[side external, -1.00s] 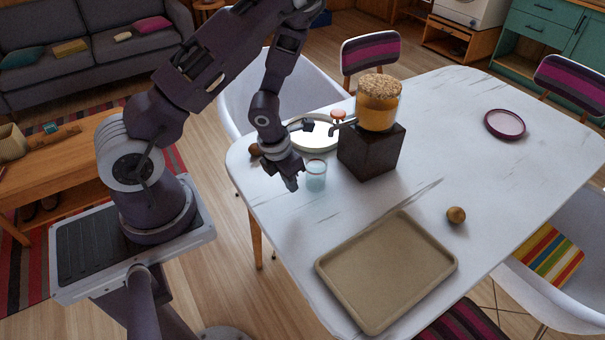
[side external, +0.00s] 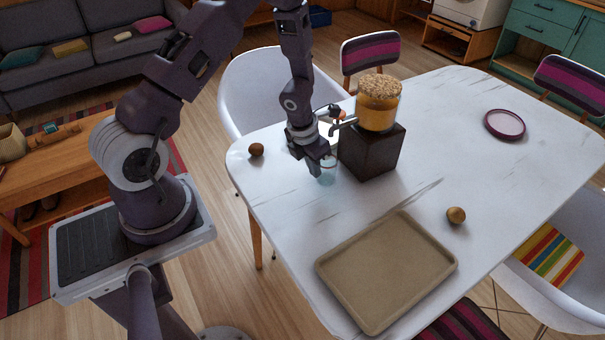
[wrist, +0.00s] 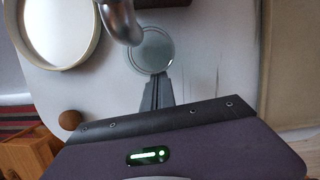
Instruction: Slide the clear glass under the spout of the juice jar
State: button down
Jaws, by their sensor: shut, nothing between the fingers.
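The clear glass (side external: 328,172) stands upright on the table close to the dark block, partly hidden by my gripper in the side view. In the wrist view the glass (wrist: 152,50) is seen from above, with the metal spout (wrist: 121,22) just beside and partly over its upper left rim. The juice jar (side external: 378,103), orange with a cork-like lid, sits on the dark block (side external: 372,150); its spout (side external: 342,125) points left. My gripper (side external: 315,172) is shut and empty, its fingertips (wrist: 156,84) at the near side of the glass, seeming to touch it.
A white plate with a pale rim (wrist: 60,30) lies beside the spout, mostly hidden by my arm in the side view. A brown ball (side external: 256,150) lies left, another (side external: 456,215) right. A tan tray (side external: 385,270) lies in front; a purple plate (side external: 505,125) at the far right.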

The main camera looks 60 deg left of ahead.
jog(key=shift+w, duration=0.1)
jog(key=s+d+r+n+y, duration=0.15)
jog(key=s+r+n, duration=0.25)
jog(key=r+n, duration=0.55)
jog(key=s+r+n+y, duration=0.25)
jog(key=r+n, duration=0.25)
jog(key=r, duration=0.9)
jog(key=s+d+r+n+t+h, duration=0.1)
jog(key=s+d+r+n, duration=0.3)
jog(key=s+n, duration=0.4)
jog(key=s+d+r+n+t+h, duration=0.1)
jog(key=s+d+r+n+h, duration=0.2)
jog(key=s+d+n, duration=0.4)
jog(key=s+r+n, duration=0.1)
jog(key=n, duration=0.4)
jog(key=shift+d+r+t, duration=0.25)
jog(key=shift+r+t, duration=0.15)
